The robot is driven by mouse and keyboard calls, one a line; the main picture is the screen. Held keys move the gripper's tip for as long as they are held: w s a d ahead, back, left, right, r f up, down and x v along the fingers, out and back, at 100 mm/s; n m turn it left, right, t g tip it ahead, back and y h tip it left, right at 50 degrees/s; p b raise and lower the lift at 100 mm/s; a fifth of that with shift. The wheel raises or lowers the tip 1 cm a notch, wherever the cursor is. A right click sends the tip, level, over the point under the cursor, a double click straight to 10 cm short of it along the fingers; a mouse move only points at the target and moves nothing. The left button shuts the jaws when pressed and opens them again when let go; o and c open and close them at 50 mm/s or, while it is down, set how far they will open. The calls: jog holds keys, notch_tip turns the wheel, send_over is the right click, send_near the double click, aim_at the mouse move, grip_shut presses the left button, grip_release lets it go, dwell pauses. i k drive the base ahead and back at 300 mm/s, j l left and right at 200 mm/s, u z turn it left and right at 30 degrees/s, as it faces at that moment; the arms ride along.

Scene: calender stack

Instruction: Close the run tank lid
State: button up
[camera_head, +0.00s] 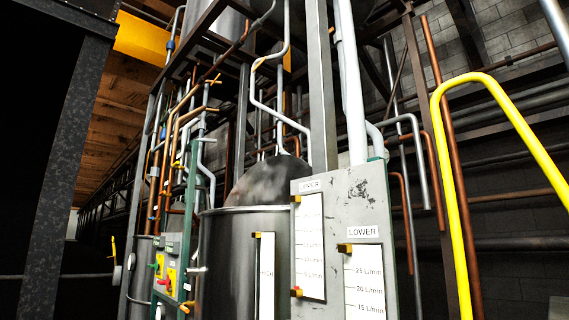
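A dark grey metal tank (225,255) stands in the middle, partly hidden by the gauge panel. A round, mottled dark grey lid (265,178) stands tilted up above the tank's rim, towards the back, so the lid looks open. Its lower edge is hidden behind the rim, and its right part is partly behind the panel. I cannot see its hinge or a handle. My gripper is not in view.
A grey panel (374,215) with flow scales marked UPPER and LOWER stands right of the tank. A yellow rail (449,190) curves at the right. Pipes and a control box (168,268) stand left. A dark post (62,150) is at far left.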

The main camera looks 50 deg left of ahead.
aim_at(267, 183)
jog(key=i+j+u, duration=0.1)
jog(key=j+u, duration=0.25)
jog(key=j, duration=1.9)
